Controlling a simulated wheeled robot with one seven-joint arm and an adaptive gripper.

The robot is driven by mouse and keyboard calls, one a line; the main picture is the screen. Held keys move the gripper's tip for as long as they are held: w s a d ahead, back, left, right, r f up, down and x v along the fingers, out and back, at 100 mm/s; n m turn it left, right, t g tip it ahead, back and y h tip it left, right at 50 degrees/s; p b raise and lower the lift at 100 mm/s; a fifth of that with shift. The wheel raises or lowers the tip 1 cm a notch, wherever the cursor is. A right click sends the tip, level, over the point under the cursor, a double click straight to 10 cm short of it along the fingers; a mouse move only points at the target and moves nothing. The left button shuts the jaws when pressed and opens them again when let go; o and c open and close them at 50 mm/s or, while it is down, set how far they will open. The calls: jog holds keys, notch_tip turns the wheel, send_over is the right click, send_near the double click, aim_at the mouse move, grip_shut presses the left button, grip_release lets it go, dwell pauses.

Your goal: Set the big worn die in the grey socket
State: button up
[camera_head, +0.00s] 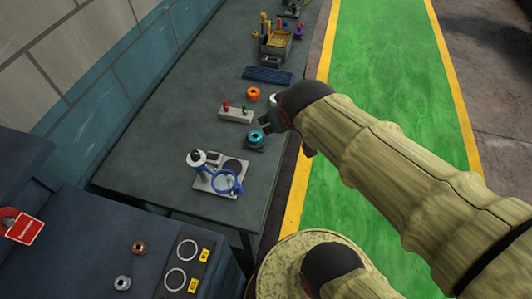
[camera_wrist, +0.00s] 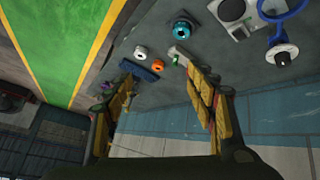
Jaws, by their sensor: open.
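Ring-shaped pieces that look like dies are in view: an orange one (camera_head: 253,93), a white one (camera_head: 274,100) and a teal one (camera_head: 256,137) on the grey table, and a copper one (camera_head: 138,247) and a silver one (camera_head: 122,282) on the dark blue cabinet. I cannot tell which is the big worn die. The teal one sits on a dark square base; I cannot tell if that is the grey socket. My gripper (camera_head: 268,125) is above the table's right edge, close to the teal ring. In the wrist view its fingers (camera_wrist: 153,66) are apart and empty.
A white block (camera_head: 236,113) with red and green pegs stands near the teal ring. A fixture with a blue ring (camera_head: 228,182) is at the table's near end. A blue mat (camera_head: 267,75) and a yellow bin (camera_head: 276,46) lie farther back. The cabinet top has two circle outlines with yellow labels.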

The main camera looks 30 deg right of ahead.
jog(key=s+a+r+g+y, duration=0.1)
jog(key=s+a+y, duration=0.2)
jog(key=s+a, duration=0.6)
jog(key=shift+a+r+g, duration=0.2)
jog(key=shift+a+g, duration=0.1)
jog(key=shift+a, duration=0.1)
